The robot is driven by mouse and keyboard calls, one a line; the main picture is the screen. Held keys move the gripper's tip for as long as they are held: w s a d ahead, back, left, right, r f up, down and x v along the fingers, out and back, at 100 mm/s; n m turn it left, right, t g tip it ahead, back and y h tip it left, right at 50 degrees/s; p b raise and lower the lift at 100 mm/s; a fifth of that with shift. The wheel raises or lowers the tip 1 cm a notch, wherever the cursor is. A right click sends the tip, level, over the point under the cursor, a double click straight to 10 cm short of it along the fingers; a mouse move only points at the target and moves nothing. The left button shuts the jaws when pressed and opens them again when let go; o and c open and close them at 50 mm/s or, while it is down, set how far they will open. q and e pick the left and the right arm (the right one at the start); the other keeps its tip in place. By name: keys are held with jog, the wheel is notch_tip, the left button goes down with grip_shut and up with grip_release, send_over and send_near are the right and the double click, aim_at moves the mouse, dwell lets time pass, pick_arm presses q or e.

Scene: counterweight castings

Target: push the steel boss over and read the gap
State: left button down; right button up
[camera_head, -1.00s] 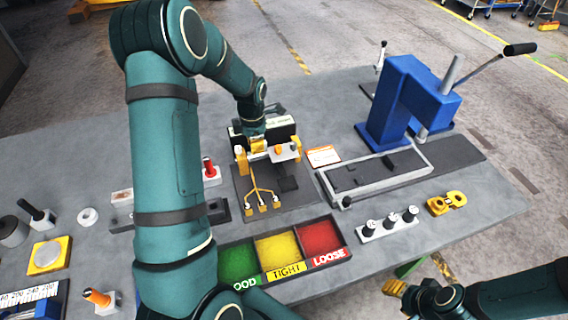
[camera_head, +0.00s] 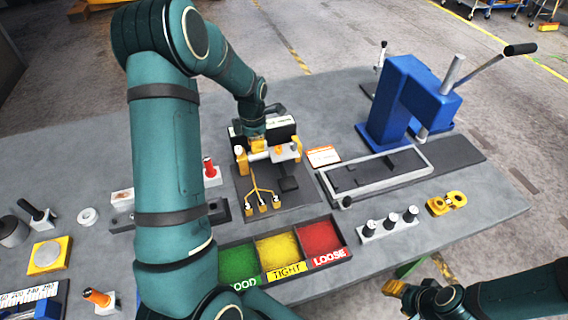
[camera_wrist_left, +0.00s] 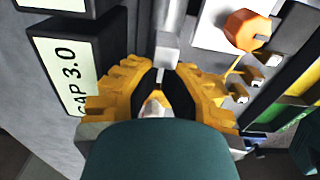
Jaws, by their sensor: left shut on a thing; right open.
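My left gripper (camera_head: 257,147) reaches down to the gauge fixture (camera_head: 243,185) in the middle of the table. In the left wrist view its yellow fingers (camera_wrist_left: 168,88) are closed around the grey steel boss (camera_wrist_left: 168,50), whose lower end sits between the dark pads. The fingers hide part of it. A black readout (camera_wrist_left: 68,65) beside the fingers shows "GAP 3.0"; its first letter is partly cut off. The readout box (camera_head: 283,130) stands behind the gripper in the head view. My right gripper (camera_head: 393,288) is open and empty beyond the table's front right edge.
A sorting tray (camera_head: 347,243) with green, yellow and red bins stands in front of the fixture. A blue press (camera_head: 388,105) and a grey-framed tray (camera_head: 375,182) are to the right. Black-knobbed pins (camera_head: 390,228) stand near the front edge. My left arm covers much of the left side.

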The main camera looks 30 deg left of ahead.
pick_arm(q)
jog(key=shift+w+d+r, duration=0.15)
notch_tip(320, 180, up, 7)
jog(key=p, duration=0.4)
jog(key=shift+p, duration=0.35)
dwell(0.4)
